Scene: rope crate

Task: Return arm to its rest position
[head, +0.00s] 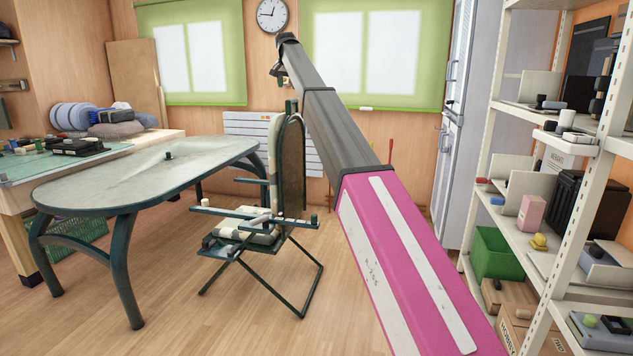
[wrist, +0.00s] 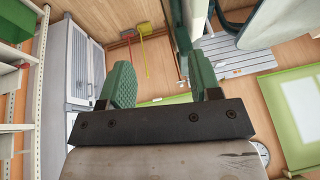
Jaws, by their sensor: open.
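My arm, a pink link followed by a dark grey one, reaches up and away through the middle of the head view. My gripper is at its far end, small and mostly hidden there, in front of the wall below the clock (head: 272,14). In the wrist view my gripper (wrist: 160,76) shows two green ridged fingers spread wide apart. Nothing is between them; the wooden wall shows through the gap. My gripper is in the air and touches nothing that I can see.
White shelves (head: 556,185) with boxes and a green bin (head: 495,254) stand at right. A grey locker (head: 450,150) is behind. Open floor lies in front.

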